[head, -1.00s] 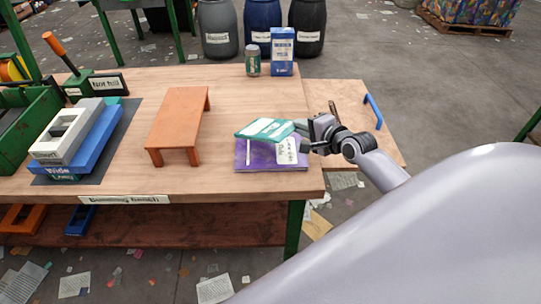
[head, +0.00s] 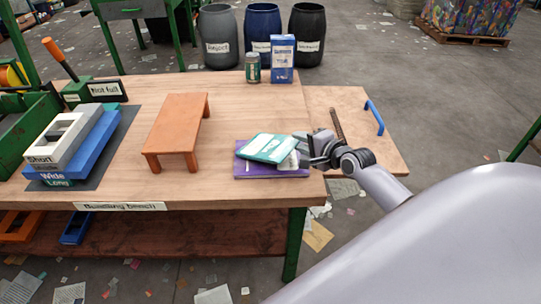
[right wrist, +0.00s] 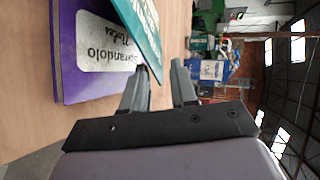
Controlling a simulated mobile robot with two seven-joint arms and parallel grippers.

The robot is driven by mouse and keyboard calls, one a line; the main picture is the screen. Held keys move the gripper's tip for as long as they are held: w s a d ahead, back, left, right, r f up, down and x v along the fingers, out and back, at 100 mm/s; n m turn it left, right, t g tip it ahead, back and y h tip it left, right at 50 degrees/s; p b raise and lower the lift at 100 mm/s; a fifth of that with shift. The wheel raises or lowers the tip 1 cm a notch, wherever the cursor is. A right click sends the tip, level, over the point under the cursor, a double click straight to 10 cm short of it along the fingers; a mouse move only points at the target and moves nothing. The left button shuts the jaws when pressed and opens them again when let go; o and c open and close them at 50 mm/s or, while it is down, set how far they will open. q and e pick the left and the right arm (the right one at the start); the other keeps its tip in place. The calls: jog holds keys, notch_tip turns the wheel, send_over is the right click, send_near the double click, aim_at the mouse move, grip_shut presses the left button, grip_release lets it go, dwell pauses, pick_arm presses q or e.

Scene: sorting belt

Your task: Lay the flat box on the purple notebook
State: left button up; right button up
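The flat box (head: 268,147) is teal with a white label. It lies over the purple notebook (head: 245,169), turned at an angle to it, leaving the notebook's left and front parts bare. I cannot tell whether it rests fully flat. In the right wrist view the box (right wrist: 139,25) shows in part, beside the notebook's label (right wrist: 105,42) and purple cover (right wrist: 75,82). My right gripper (head: 302,150) is just right of the box. My left gripper is not in view.
An orange low stand (head: 178,125) is left of the notebook on the bench (head: 225,115). A can (head: 253,68) and a blue carton (head: 282,60) stand at the back edge. Stacked white and blue blocks (head: 95,150) are at the left. A side board with a blue handle (head: 374,117) is at right.

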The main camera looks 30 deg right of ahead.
jog(key=p+v, duration=0.6)
jog(key=v, duration=0.2)
dwell(0.4)
notch_tip(320, 180, up, 7)
jog(key=s, duration=0.3)
jog(key=shift+w, duration=0.1)
